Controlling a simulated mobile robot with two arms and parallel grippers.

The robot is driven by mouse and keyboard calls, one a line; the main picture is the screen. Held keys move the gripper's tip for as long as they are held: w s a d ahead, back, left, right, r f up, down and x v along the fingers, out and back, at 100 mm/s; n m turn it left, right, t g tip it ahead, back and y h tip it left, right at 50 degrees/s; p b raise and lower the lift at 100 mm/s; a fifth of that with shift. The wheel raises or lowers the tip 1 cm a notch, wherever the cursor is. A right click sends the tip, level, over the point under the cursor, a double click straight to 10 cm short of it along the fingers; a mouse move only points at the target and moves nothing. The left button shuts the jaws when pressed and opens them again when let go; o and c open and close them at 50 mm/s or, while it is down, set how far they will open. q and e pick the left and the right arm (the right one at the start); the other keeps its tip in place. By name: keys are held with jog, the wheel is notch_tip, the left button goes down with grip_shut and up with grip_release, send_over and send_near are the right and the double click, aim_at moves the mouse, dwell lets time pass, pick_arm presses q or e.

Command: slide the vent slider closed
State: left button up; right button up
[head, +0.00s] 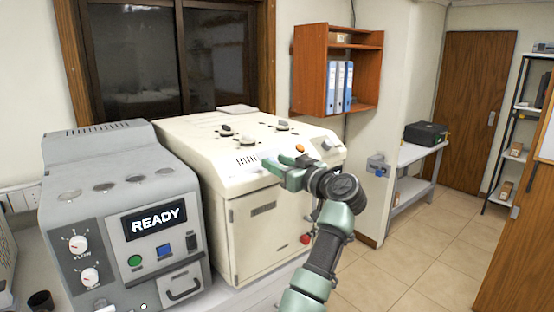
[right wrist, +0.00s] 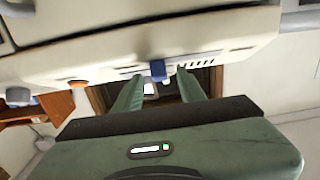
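The vent slider shows in the right wrist view as a small blue tab (right wrist: 158,70) on the front panel of the cream machine (head: 243,222), beside a row of dark vent slots (right wrist: 197,64). In the head view my gripper hides the tab. My right gripper (head: 279,172) is at the upper front of the cream machine. In the right wrist view its two fingers stand apart, with the blue tab between their tips. I cannot tell whether either finger touches the tab. My left gripper is not in view.
A grey machine (head: 118,215) with a READY display stands left of the cream one. An orange button (head: 300,148) and a knob sit on the cream panel, close to my right gripper. A shelf (head: 336,70) with blue binders hangs behind. Open floor lies to the right.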

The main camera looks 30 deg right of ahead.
jog(key=shift+w, duration=0.15)
grip_shut()
dwell(1.4)
